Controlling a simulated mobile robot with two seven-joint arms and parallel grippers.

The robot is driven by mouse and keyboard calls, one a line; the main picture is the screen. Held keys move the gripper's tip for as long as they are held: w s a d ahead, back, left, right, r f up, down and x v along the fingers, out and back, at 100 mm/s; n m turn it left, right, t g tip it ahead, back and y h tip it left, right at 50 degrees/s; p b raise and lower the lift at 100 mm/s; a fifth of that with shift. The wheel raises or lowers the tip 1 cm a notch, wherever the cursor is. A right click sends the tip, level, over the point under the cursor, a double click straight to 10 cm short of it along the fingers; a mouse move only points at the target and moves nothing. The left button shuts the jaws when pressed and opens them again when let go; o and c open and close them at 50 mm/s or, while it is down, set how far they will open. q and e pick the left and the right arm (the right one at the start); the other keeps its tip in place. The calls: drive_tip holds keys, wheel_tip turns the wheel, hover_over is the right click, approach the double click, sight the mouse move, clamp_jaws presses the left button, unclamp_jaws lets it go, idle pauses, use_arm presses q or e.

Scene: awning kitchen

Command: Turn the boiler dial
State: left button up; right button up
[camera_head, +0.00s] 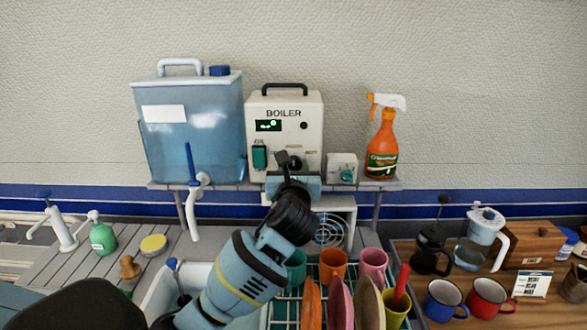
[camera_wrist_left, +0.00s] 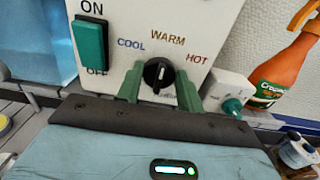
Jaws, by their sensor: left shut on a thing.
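The white boiler (camera_head: 284,135) stands on the shelf against the wall, with a black top handle and a green lit display. Its black round dial (camera_wrist_left: 158,75) sits below the words COOL, WARM and HOT in the left wrist view. The white mark on the dial points roughly up, toward WARM. My left gripper (camera_wrist_left: 160,86) is shut on the dial, with one green finger at each side. In the head view my left gripper (camera_head: 294,172) is in front of the boiler's lower front and mostly hides the dial. My right gripper is not in view.
A green ON/OFF switch (camera_wrist_left: 91,44) is left of the dial. A blue water tank (camera_head: 190,130) stands left of the boiler. A small white box (camera_head: 342,168) and an orange spray bottle (camera_head: 382,145) stand to its right. Cups and plates fill the rack below.

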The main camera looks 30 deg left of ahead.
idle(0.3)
use_arm(q)
drive_tip(key=n, duration=0.5)
drive_tip(key=shift+a+f+n, duration=0.1)
drive_tip(key=shift+n, duration=0.3)
drive_tip(key=n, duration=0.5)
drive_tip(key=shift+s+n, duration=0.1)
drive_tip(key=shift+n, duration=0.6)
drive_tip(key=o, duration=1)
drive_tip(key=shift+v, duration=3.9)
drive_tip(key=shift+a+f, duration=0.1)
